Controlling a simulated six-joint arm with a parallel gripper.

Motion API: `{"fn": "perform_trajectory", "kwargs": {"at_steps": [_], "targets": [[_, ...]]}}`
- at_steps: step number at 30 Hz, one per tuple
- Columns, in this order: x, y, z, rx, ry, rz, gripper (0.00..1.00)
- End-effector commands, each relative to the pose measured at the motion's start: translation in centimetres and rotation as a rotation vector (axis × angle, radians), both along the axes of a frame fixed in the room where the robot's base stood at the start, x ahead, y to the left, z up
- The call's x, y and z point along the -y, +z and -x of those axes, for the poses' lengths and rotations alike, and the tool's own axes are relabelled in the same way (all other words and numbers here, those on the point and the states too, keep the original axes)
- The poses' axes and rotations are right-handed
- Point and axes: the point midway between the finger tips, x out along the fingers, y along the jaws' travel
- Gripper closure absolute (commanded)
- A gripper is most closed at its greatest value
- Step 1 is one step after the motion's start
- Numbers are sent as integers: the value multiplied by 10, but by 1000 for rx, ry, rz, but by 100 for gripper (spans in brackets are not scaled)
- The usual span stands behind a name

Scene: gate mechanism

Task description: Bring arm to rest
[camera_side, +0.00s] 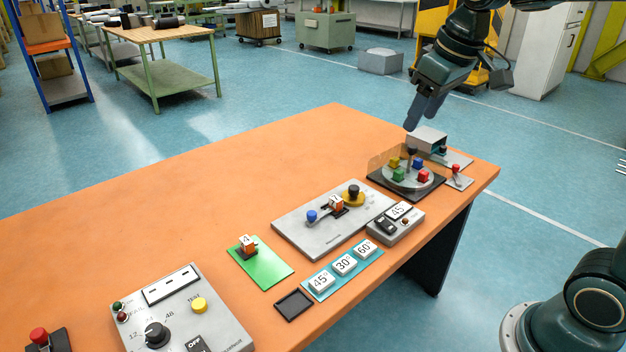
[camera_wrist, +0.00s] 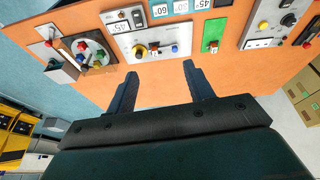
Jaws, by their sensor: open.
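My gripper (camera_side: 424,108) hangs above the far right part of the orange table (camera_side: 190,215), beside the grey box-shaped housing there, with air around its fingers. In the wrist view my gripper (camera_wrist: 163,82) shows two dark fingers spread wide apart with nothing between them. It is open and empty. The gate mechanism's turntable (camera_side: 407,178) carries several coloured cubes and stands on a dark base behind a clear amber shield. A grey plate (camera_side: 310,238) with a blue knob, a yellow-and-black knob and a small orange-white block lies left of it.
A grey box (camera_side: 428,139) and a red-knobbed lever (camera_side: 456,172) stand at the table's right end. A control panel (camera_side: 190,320), a green mat (camera_side: 272,268) with a block, and angle tiles (camera_side: 344,264) line the front. The table's left and back are clear.

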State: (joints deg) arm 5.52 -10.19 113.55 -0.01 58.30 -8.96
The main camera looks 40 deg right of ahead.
Motion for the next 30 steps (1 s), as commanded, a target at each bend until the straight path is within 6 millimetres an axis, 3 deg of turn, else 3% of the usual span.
{"fn": "perform_trajectory", "kwargs": {"at_steps": [10,18,24,30], "targets": [[-19,-8,78,84,-21,-19,48],[-29,-30,130,141,-37,-39,48],[-32,-43,152,168,-44,-50,48],[-33,-48,158,174,-48,-54,48]]}}
